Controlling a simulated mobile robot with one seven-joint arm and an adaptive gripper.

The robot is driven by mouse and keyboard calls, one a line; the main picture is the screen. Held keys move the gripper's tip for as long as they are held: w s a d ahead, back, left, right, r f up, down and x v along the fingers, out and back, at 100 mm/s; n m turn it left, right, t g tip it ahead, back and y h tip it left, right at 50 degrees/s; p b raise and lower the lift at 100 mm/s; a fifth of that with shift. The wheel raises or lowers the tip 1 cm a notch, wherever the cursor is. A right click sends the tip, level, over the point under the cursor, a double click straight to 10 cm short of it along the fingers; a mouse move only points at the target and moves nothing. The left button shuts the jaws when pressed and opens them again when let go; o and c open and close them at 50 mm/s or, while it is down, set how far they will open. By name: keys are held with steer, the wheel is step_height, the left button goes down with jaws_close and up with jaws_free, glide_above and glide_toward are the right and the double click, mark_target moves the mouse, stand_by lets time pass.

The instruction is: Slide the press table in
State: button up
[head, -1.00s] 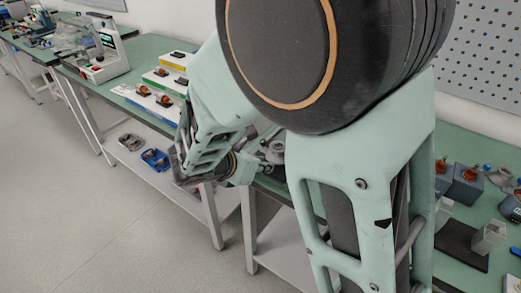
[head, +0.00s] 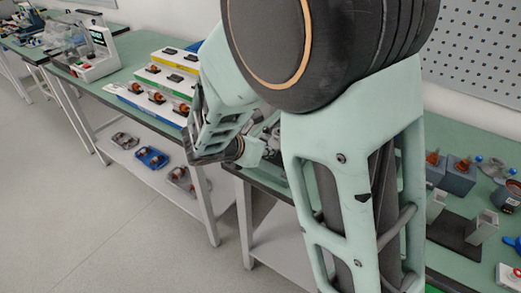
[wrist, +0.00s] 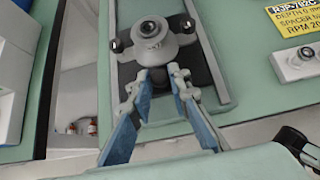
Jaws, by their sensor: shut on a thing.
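The press table shows in the wrist view as a grey carriage (wrist: 162,53) with a round, dark-centred boss on top. It sits between long rails on a green bench. My gripper (wrist: 160,76) reaches its near end, with the blue-padded fingers (wrist: 124,138) slanting inward toward it. The fingers are shut on the near part of the press table; the exact contact is hard to make out. In the head view my forearm hides most of the press, and only a few grey metal parts (head: 270,137) show beside my wrist.
A yellow label plate (wrist: 293,17) and a round button (wrist: 307,53) lie right of the rails. In the head view, stator trays (head: 160,98) fill the left bench; grey fixtures (head: 458,178) stand right. Floor at left is clear.

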mark_target(277, 136)
steer(key=shift+w+d, duration=1)
steer(key=shift+w, duration=0.25)
steer(key=shift+w+d, duration=0.95)
steer(key=shift+w, duration=0.3)
steer(key=shift+w+d, duration=1)
steer(key=shift+w, duration=0.25)
steer(key=o, duration=0.5)
steer(key=shift+o, duration=0.2)
steer(key=shift+p+v, duration=1.35)
steer(key=shift+v, duration=1.05)
steer(key=shift+s+a+r+p, duration=0.25)
steer(key=shift+s+r+p, duration=0.05)
steer(key=shift+s+r, duration=0.15)
steer(key=shift+w, duration=0.1)
